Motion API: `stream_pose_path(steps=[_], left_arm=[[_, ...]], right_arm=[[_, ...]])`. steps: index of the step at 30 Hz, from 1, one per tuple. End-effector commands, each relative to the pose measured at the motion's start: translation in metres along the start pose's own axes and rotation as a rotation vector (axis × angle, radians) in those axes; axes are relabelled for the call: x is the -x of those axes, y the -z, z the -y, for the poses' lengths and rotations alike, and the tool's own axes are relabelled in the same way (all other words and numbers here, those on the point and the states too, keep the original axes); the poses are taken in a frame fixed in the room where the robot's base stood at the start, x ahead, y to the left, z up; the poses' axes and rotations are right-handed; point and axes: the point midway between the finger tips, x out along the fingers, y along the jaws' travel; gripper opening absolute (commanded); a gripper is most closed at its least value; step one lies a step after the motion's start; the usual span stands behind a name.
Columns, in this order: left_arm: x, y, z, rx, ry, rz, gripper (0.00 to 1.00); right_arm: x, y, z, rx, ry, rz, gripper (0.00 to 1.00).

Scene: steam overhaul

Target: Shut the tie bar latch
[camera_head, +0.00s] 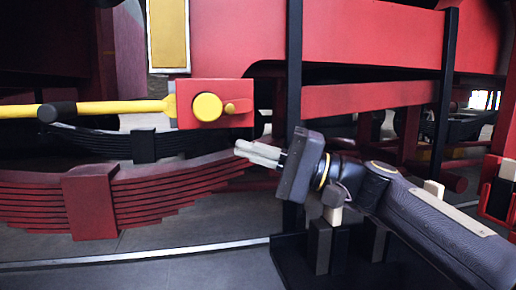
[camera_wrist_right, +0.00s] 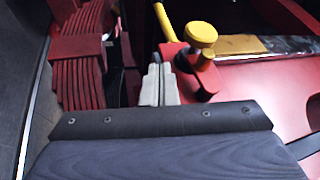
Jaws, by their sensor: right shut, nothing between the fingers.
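The latch is a red block (camera_head: 215,118) with a round yellow knob (camera_head: 207,107) and a smaller yellow pin on its face. A yellow bar (camera_head: 110,107) runs level from the block to the left and has a black grip (camera_head: 57,111) on it. In the right wrist view the yellow knob (camera_wrist_right: 201,35) and the yellow bar (camera_wrist_right: 164,22) show beyond the fingers. My right gripper (camera_head: 258,153) is shut and empty, just below and right of the red block. Its fingers also show together in the right wrist view (camera_wrist_right: 158,84). My left gripper is out of view.
A red leaf spring (camera_head: 150,190) lies below the bar, with a dark spring (camera_head: 115,142) behind it. A dark upright post (camera_head: 294,70) stands beside my right gripper. A red frame beam (camera_head: 370,96) runs above my arm.

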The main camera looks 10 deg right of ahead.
Motion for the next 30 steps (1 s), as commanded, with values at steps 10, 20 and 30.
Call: stream_pose_path(steps=[10,20,30], left_arm=[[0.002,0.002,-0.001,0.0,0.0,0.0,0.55],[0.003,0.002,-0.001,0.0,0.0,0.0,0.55],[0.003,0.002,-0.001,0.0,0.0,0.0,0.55]], right_arm=[[0.079,0.001,0.005,0.001,0.0,-0.006,0.0],[0.1,0.001,0.006,0.001,0.0,-0.002,0.0],[0.099,0.001,0.006,0.001,0.0,-0.002,0.0]])
